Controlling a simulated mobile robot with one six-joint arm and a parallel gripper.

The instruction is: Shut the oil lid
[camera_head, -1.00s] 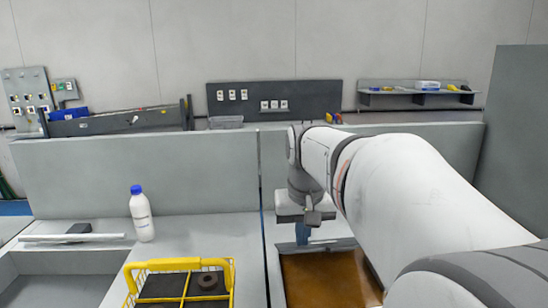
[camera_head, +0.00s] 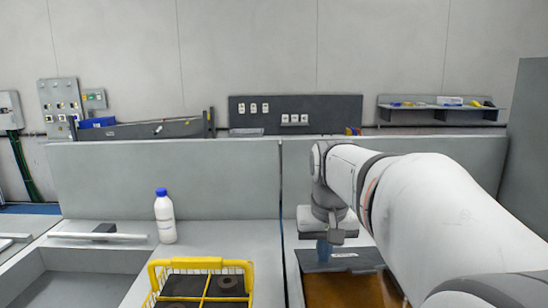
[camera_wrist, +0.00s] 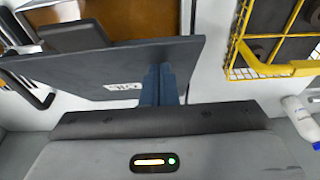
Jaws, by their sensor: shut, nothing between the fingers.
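The oil lid (camera_head: 360,258) is a dark grey plate with a small white label, at the back of the brown oil basin (camera_head: 345,290). It is partly closed and covers the back part of the oil. In the wrist view the lid (camera_wrist: 60,72) appears tilted, with a dark handle-like bar near it and brown oil (camera_wrist: 150,16) beyond. My gripper (camera_head: 323,251) has blue fingers, shut and empty, at the lid's back left part. The fingers (camera_wrist: 160,88) overlap the lid's edge in the wrist view; whether they touch it I cannot tell.
A yellow wire basket (camera_head: 205,263) with dark parts stands left of the oil basin. A white bottle with a blue cap (camera_head: 165,215) stands behind it. A grey partition (camera_head: 170,180) rises behind the worktop. A sink-like recess (camera_head: 75,285) lies at left.

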